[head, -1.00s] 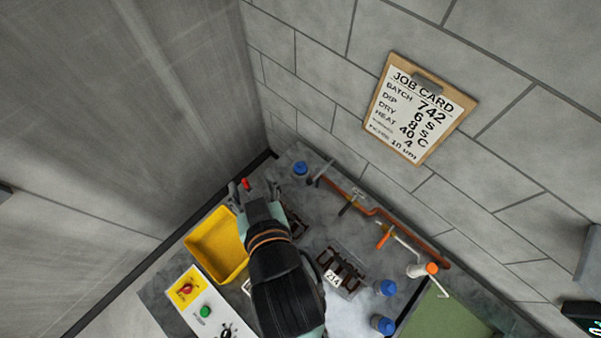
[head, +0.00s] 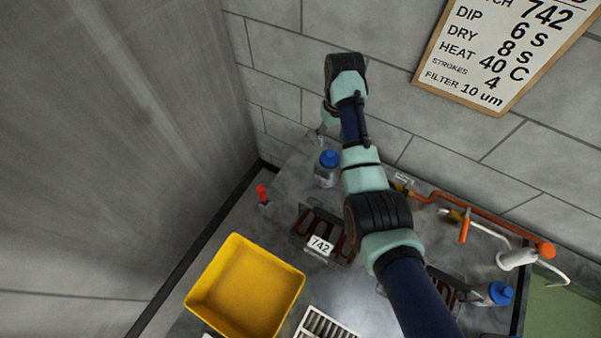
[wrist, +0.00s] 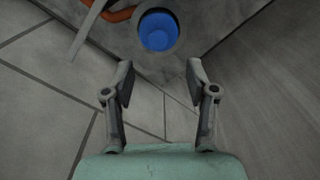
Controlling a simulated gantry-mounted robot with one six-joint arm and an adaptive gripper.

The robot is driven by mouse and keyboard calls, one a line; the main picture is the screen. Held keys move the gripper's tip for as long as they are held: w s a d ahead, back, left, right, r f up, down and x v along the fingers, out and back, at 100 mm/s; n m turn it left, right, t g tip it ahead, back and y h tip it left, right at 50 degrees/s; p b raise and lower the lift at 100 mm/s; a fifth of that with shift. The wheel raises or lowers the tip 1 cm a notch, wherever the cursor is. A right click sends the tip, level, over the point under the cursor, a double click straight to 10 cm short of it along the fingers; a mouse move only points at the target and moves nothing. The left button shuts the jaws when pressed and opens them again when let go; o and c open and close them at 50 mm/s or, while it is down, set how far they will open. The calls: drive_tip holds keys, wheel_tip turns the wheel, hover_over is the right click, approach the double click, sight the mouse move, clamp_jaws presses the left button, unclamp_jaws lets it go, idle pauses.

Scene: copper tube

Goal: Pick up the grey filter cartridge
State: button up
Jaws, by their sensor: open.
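I cannot surely pick out a grey filter cartridge in either view. My gripper (wrist: 160,84) is open in the wrist view, with nothing between its fingers. A round blue cap (wrist: 158,31) lies beyond the fingertips, apart from them. In the head view my arm reaches up over the bench towards the tiled wall, and its fingers are mostly hidden behind the wrist. A clear bottle with a blue cap (head: 327,168) stands upright left of my arm, at the back of the bench.
A yellow bin (head: 245,286) looks empty. Near it are a dark rack tagged 742 (head: 322,234), a white slotted tray (head: 326,325) and a small red-topped item (head: 262,193). Copper pipe (head: 478,222) runs along the back. A job card (head: 490,55) reads filter 10 um.

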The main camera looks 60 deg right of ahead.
sight(331, 152)
drive_tip(key=shift+s, duration=0.15)
drive_tip(key=shift+s+f, duration=0.2)
drive_tip(key=shift+f, duration=0.85)
wheel_tip(331, 152, down, 6)
drive_tip(key=shift+a+r+b, duration=0.1)
drive_tip(key=shift+a+b, duration=0.05)
drive_tip(key=shift+b, duration=1.1)
drive_tip(key=shift+r, duration=0.1)
clamp_jaws()
